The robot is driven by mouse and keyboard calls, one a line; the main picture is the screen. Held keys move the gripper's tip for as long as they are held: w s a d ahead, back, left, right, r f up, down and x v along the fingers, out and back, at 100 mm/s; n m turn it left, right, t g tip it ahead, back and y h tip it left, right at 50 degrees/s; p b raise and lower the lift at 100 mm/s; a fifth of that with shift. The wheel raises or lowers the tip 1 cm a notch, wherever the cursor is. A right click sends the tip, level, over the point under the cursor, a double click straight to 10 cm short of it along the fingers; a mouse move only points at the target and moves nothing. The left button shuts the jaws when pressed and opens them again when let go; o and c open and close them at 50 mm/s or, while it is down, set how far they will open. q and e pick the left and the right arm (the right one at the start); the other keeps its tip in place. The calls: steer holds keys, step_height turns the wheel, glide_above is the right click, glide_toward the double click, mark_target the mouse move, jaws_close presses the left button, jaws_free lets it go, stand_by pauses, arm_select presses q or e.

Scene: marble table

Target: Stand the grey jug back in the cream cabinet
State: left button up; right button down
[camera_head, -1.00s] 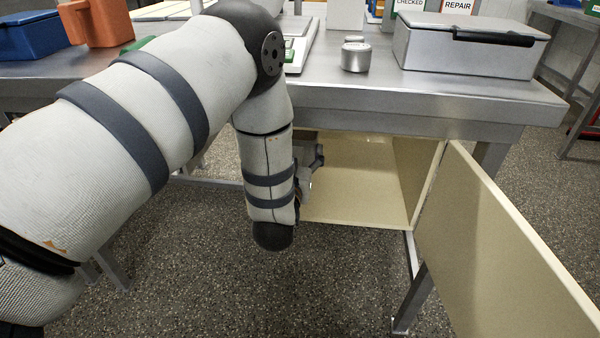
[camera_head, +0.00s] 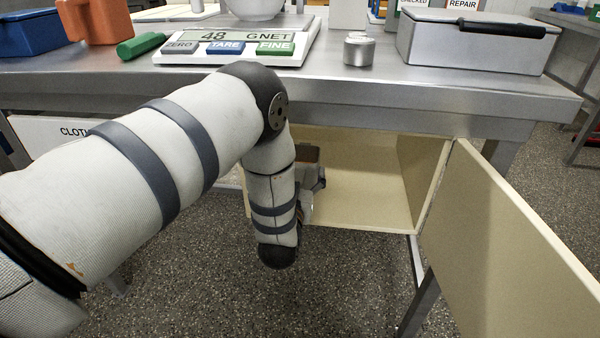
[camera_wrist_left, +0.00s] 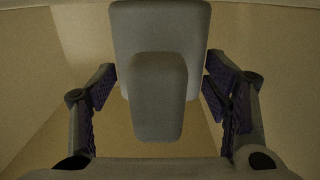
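The grey jug (camera_wrist_left: 160,30) stands ahead of my left gripper (camera_wrist_left: 160,78) in the left wrist view, its handle (camera_wrist_left: 158,98) towards me. The two fingers are spread on either side of the handle, with a visible gap on each side. In the head view the gripper (camera_head: 314,184) is at the left part of the cream cabinet (camera_head: 365,190), largely behind my forearm. A small part of the jug (camera_head: 307,154) shows above it. The jug's base is hidden in the head view. My right gripper is not in view.
The cabinet door (camera_head: 505,245) is swung open at the right. The metal table edge (camera_head: 400,95) runs above the opening. On the table are a scale (camera_head: 240,45), a small metal weight (camera_head: 359,50) and a grey lidded box (camera_head: 475,45). The cabinet's right floor is clear.

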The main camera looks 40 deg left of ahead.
arm_select(q)
steer(key=shift+o, duration=0.8)
